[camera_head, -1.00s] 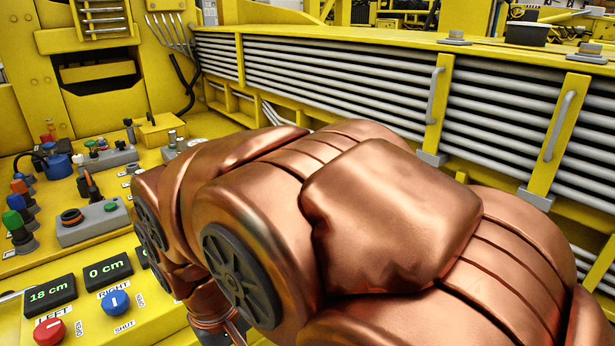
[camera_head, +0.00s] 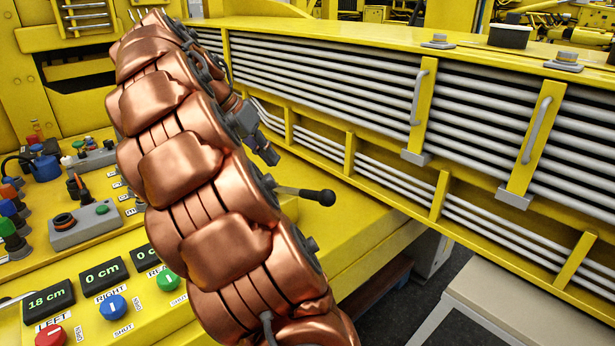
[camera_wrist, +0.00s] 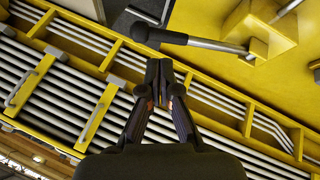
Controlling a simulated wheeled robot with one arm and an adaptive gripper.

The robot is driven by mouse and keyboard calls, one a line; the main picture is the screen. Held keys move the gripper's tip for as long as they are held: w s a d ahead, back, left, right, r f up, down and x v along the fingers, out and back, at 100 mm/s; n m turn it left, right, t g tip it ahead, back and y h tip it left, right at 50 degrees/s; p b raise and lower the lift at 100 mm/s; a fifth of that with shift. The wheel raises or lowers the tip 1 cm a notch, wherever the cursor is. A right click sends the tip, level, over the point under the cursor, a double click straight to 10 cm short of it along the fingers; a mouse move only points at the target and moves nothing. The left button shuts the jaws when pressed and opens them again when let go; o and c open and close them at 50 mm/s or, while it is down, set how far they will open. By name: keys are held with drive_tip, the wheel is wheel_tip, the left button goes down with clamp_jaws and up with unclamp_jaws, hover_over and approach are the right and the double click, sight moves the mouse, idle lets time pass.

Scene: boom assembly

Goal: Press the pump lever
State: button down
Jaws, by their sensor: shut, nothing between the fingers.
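The pump lever is a grey rod with a black end (camera_head: 326,197). In the head view it sticks out to the right from behind my arm, over the yellow bench. In the wrist view its black grip (camera_wrist: 158,37) lies across the top, and its grey rod (camera_wrist: 215,44) runs right to a yellow block (camera_wrist: 262,40). My gripper (camera_wrist: 159,68) is shut and empty, its fingertips just below the black grip in that picture. I cannot tell whether they touch. In the head view my arm hides the lever's base.
A yellow frame with grey rails (camera_head: 330,75) stands behind the lever. A control panel with a red button (camera_head: 50,335), a blue button (camera_head: 112,307) and displays is at the lower left. A pale table (camera_head: 500,310) is at the lower right. Open floor shows between bench and table.

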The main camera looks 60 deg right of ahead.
drive_tip(key=w+d+r+m+g, duration=0.1)
drive_tip(key=d+m, duration=0.1)
drive_tip(key=d, duration=0.3)
drive_tip(key=shift+w+d+r+m+h+p, duration=0.3)
drive_tip(key=shift+d+r+m+p, duration=0.05)
drive_tip(key=shift+d+m, duration=0.05)
drive_tip(key=b, duration=0.3)
hover_over(308, 193)
drive_tip(key=w+d, duration=0.1)
drive_tip(key=shift+w+f, duration=0.1)
drive_tip(key=shift+f, duration=3.65)
drive_tip(key=shift+s+a+f+p, duration=0.2)
drive_tip(key=shift+f+p, duration=0.1)
drive_tip(key=shift+f, duration=0.4)
drive_tip(key=shift+s+a+f+p, duration=0.2)
drive_tip(key=shift+f+p, duration=0.1)
drive_tip(key=shift+f, duration=0.35)
drive_tip(key=shift+s+a+f+p, duration=0.2)
drive_tip(key=shift+f+p, duration=0.1)
drive_tip(key=shift+f, duration=0.4)
drive_tip(key=shift+d, duration=0.1)
